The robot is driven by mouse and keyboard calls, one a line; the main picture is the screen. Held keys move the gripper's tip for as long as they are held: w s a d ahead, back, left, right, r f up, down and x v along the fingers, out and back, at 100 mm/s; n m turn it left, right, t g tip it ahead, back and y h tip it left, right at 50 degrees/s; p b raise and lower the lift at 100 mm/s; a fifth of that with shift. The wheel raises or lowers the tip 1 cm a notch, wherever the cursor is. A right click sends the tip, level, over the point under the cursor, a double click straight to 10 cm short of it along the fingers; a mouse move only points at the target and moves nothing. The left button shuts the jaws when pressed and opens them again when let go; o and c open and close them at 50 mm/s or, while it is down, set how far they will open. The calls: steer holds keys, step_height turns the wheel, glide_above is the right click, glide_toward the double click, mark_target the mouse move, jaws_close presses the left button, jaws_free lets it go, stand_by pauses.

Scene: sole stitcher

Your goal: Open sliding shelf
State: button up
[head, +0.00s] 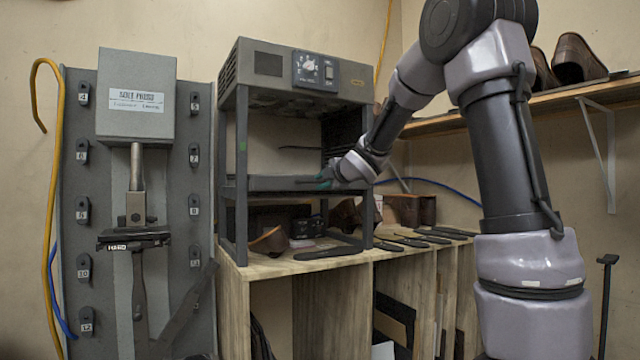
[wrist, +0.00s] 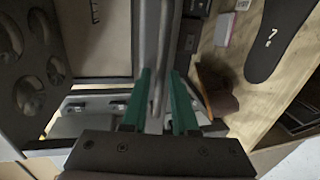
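The grey sliding shelf (head: 275,183) sits at mid-height in the dark metal frame of the heater-like machine, below its control box (head: 300,72). My gripper (head: 326,177) is at the right part of the shelf's front edge. In the wrist view, my gripper's two green fingers (wrist: 162,98) stand apart on either side of a thin grey handle bar (wrist: 158,60). Gaps seem to show between the fingers and the bar, so the gripper looks open around it. Whether either finger touches the bar is hard to tell.
Below the shelf, a brown shoe piece (head: 270,240) and dark soles (head: 330,252) lie on the wooden cabinet top (head: 262,268). A grey press (head: 137,100) stands at left. A wall shelf (head: 560,98) with shoes is at upper right. Room in front of the machine looks clear.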

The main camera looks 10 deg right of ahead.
steer(key=shift+w+a+f, duration=0.1)
steer(key=shift+w+a, duration=0.05)
steer(key=shift+w, duration=0.35)
jaws_close()
stand_by(1.2)
